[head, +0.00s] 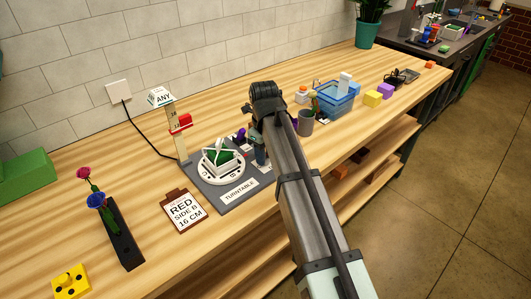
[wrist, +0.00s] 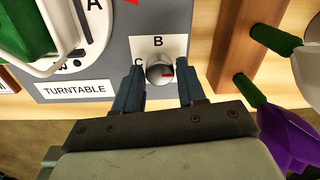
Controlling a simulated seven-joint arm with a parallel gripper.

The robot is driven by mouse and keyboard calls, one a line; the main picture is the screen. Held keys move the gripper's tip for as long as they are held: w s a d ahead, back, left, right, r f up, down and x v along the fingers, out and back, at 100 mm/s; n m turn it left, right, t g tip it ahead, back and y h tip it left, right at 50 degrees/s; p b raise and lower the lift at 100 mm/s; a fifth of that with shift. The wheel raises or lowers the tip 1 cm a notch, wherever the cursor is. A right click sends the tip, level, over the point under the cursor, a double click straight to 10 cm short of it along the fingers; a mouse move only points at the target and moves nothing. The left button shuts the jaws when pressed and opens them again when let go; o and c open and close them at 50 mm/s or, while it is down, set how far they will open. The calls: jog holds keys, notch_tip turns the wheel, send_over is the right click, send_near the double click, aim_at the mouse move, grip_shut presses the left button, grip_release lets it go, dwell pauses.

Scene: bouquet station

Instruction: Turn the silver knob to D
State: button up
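The silver knob (wrist: 159,70) sits on a white lettered plate (wrist: 172,44) beside the turntable. B shows above the knob and C to its left; I see no D. A red mark on the knob points right in this view. My gripper (wrist: 160,84) is open, with one dark finger on each side of the knob and a gap on both sides. In the head view my gripper (head: 260,153) is over the right end of the grey turntable base (head: 226,203), and my arm hides the knob.
The white turntable disc (wrist: 98,38) carries a green block (head: 221,160) in a white frame. A clipboard card (head: 185,209) and a black holder with two flowers (head: 125,240) stand left. A grey cup (head: 306,124) and blue basket (head: 334,102) are right. Purple petals (wrist: 288,140) lie near my gripper.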

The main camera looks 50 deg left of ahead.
jog(key=c, duration=0.7)
jog(key=shift+o, duration=0.2)
